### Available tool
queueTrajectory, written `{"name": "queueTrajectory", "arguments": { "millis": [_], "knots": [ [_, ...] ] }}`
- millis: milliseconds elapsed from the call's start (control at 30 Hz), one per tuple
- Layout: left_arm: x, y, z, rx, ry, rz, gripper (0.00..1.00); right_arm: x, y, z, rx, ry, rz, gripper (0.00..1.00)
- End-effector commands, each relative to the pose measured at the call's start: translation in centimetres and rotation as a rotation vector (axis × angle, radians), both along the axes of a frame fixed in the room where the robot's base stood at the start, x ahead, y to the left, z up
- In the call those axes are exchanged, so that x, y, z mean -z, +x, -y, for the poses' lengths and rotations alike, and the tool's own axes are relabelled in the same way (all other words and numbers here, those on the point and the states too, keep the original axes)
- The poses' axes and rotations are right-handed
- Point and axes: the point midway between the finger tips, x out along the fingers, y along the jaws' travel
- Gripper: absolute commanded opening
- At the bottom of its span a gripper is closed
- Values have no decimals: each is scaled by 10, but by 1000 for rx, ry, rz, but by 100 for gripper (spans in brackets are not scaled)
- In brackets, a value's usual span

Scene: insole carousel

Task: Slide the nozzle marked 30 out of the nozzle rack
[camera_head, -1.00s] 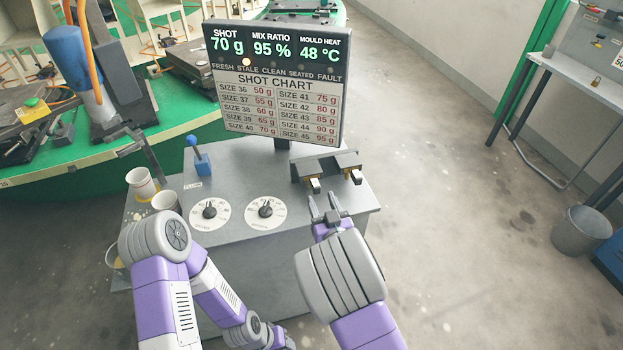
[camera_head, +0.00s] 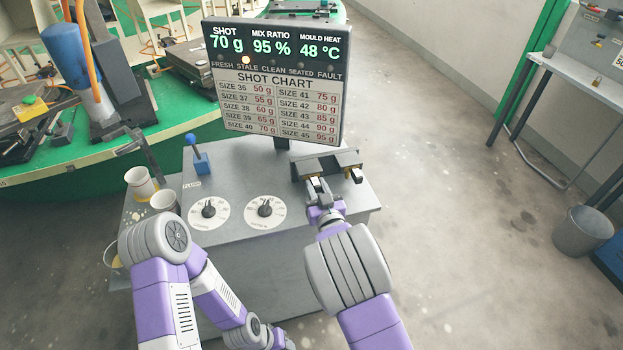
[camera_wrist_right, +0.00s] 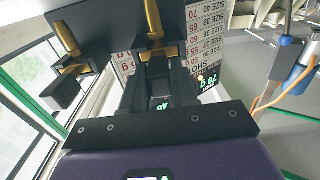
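The nozzle rack (camera_head: 340,158) is a dark bracket at the right rear of the grey console top. Two brass nozzles with pale-ended dark tabs sit in it: a left nozzle (camera_wrist_right: 153,22) and a right nozzle (camera_head: 356,176), which also shows in the wrist view (camera_wrist_right: 68,40). No mark 30 is readable on either. My right gripper (camera_head: 318,188) is at the left nozzle, its fingers (camera_wrist_right: 165,72) at that nozzle's tab in the wrist view. Whether they press on it is unclear.
A display and shot chart (camera_head: 278,85) stands behind the rack. Two dials (camera_head: 265,211), a blue lever (camera_head: 200,160) and paper cups (camera_head: 140,182) are on the left. The console top right of the rack is bare. A green carousel (camera_head: 100,165) lies behind.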

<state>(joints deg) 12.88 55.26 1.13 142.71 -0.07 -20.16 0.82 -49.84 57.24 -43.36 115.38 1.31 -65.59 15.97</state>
Motion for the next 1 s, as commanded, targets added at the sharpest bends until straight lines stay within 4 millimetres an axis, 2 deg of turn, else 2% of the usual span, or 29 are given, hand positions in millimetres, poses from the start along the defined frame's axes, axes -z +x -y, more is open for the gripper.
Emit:
{"name": "queueTrajectory", "arguments": {
  "millis": [33,133,367,1000],
  "knots": [
    [0,0,0,0,0,0,48,0,0,0,0,0,0,14],
    [0,0,0,0,0,0,48,0,0,0,0,0,0,0],
    [1,0,0,0,0,0,48,0,-3,1,1,2,2,0],
    [5,0,0,0,0,0,48,0,-34,11,0,1,1,0]
  ]
}}
